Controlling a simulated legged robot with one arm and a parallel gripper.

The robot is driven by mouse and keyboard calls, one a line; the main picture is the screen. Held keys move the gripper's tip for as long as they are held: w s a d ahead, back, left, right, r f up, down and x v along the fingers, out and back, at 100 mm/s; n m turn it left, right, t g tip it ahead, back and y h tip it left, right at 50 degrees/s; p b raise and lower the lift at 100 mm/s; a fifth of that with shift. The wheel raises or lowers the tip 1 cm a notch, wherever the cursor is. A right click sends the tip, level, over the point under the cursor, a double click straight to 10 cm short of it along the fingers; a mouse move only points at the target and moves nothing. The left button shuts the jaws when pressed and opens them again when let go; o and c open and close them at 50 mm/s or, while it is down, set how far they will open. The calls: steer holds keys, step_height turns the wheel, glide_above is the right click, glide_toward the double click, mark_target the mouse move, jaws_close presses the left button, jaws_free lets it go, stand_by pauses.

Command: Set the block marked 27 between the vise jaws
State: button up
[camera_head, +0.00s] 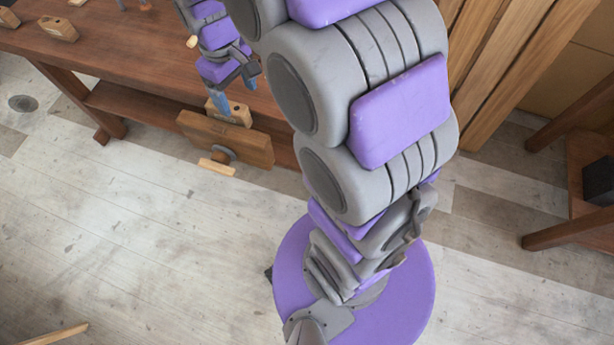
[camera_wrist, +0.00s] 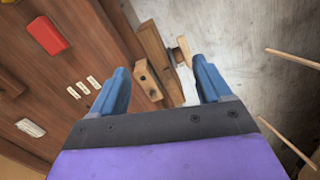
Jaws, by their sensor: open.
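A light wooden block (camera_head: 235,112) with dark holes is at the vise on the bench's front edge; it also shows in the wrist view (camera_wrist: 147,82). It appears to sit between the vise's wooden front jaw (camera_head: 228,139) and the bench edge. No number is legible on it. The front jaw also shows in the wrist view (camera_wrist: 153,45). My gripper (camera_head: 222,103) is just above the block. In the wrist view its blue fingers (camera_wrist: 163,86) are wide apart, with the block visible between them and nothing held.
The brown workbench (camera_head: 130,60) fills the upper left. Another wooden block (camera_head: 58,28) stands on it. The vise handle (camera_head: 217,167) sticks out over the floor. A red object (camera_wrist: 48,35) and several small pale pieces (camera_wrist: 84,87) lie on the bench. The floor (camera_head: 130,220) in front is clear.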

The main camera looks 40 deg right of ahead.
steer(key=s+r+m+g, duration=0.1)
steer(key=s+m, duration=0.3)
steer(key=s, duration=2.2)
steer(key=shift+w+a+r, duration=0.1)
steer(key=shift+r, duration=0.05)
steer(key=shift+c, duration=0.4)
